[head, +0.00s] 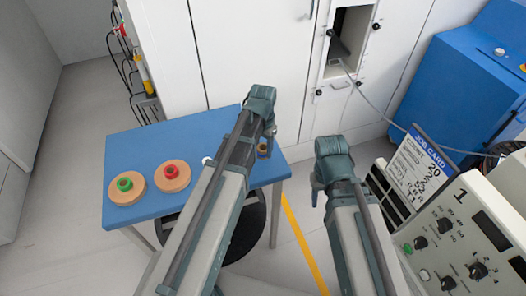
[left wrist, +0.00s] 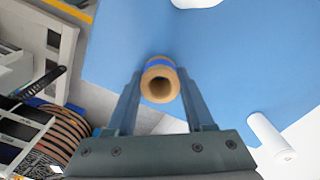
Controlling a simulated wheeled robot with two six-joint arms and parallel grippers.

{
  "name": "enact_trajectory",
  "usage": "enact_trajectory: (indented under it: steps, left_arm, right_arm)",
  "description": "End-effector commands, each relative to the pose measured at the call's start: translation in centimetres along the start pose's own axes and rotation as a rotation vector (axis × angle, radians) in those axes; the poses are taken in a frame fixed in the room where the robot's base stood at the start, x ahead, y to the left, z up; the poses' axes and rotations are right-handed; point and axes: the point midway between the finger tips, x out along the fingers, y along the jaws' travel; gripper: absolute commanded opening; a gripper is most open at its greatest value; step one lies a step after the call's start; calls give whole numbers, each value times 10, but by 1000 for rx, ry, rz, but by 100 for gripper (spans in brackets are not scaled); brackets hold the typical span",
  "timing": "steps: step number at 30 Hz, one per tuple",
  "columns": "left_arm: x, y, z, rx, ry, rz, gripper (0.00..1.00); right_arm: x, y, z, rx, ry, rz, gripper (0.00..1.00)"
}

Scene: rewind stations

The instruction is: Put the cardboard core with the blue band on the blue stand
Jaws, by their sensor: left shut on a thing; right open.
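The tan cardboard core with the blue band (left wrist: 160,84) is between the two fingers of my left gripper (left wrist: 160,100), which is shut on it. The core's open end faces the left wrist camera. In the head view, my left gripper (head: 267,138) is over the right part of the blue table, and a bit of the core (head: 263,150) shows below it. My right gripper (head: 317,192) is right of the table, open, with its fingers mostly hidden.
The blue table (head: 150,145) bears a round wooden stand with a green centre (head: 126,198) and one with a red centre (head: 172,188). A white roll (left wrist: 268,136) shows in the left wrist view. A control panel (head: 463,235) and job card (head: 420,165) stand right.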

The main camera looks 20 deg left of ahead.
Motion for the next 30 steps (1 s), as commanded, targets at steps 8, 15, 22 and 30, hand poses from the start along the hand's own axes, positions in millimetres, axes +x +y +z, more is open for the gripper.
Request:
enact_trajectory:
  steps: [8,15,22,30]
  left_arm:
    - [2,0,0,0,0,0,1]
    - [1,0,0,0,0,0,83]
    - [1,0,0,0,0,0,83]
    - [-10,0,0,0,0,0,83]
  right_arm:
    - [2,0,0,0,0,0,50]
    - [1,0,0,0,0,0,50]
    - [1,0,0,0,0,0,50]
    - [-10,1,1,0,0,0,50]
